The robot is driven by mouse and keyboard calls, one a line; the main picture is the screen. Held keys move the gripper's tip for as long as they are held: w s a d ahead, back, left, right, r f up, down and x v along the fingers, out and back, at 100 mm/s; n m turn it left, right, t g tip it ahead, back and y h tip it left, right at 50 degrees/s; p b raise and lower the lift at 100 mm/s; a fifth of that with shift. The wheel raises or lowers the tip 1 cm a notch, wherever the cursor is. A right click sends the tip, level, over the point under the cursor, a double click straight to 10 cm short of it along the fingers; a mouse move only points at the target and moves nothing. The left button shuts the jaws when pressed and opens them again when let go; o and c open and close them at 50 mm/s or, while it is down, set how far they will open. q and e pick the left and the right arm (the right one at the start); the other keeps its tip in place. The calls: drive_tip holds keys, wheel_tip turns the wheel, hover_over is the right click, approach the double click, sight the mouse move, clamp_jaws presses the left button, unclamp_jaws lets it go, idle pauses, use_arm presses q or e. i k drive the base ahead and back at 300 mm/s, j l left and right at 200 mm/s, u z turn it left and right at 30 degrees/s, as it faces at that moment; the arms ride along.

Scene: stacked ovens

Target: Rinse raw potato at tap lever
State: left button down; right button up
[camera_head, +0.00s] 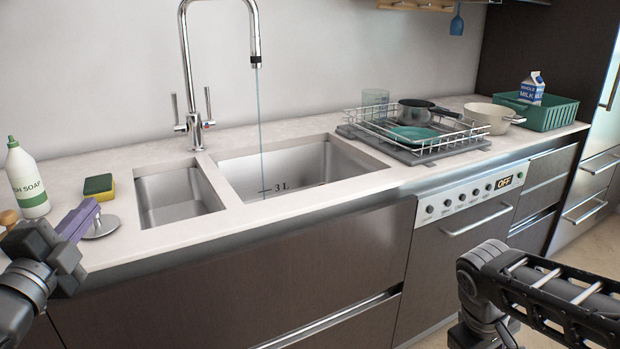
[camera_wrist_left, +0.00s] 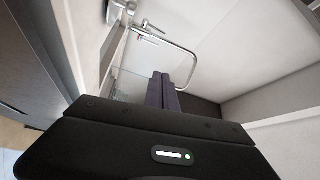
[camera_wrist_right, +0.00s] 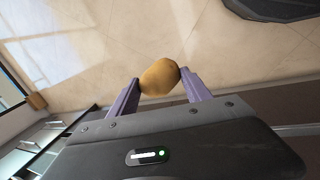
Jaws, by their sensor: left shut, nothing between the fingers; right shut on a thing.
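The raw potato (camera_wrist_right: 159,77) shows in the right wrist view, held between the two purple fingers of my right gripper (camera_wrist_right: 160,84). Pale floor tiles lie behind it. In the head view my right arm is at the lower right, and its gripper and the potato are out of sight. My left gripper (camera_head: 82,219) is shut and empty at the left, over the counter by the soap bottle; its closed fingers show in the left wrist view (camera_wrist_left: 163,94). The tap (camera_head: 192,100) has levers on both sides, the right lever (camera_head: 208,106) upright. A thin water stream (camera_head: 259,120) falls into the large sink basin (camera_head: 330,165).
A soap bottle (camera_head: 27,180), a sponge (camera_head: 98,186) and a round metal lid (camera_head: 102,227) are on the left counter. A dish rack (camera_head: 440,140) with dishes, a pale pot (camera_head: 492,116) and a green crate (camera_head: 550,116) stand to the right. A small basin (camera_head: 178,192) adjoins the large one.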

sight(178, 127)
drive_tip(key=i, duration=1.2)
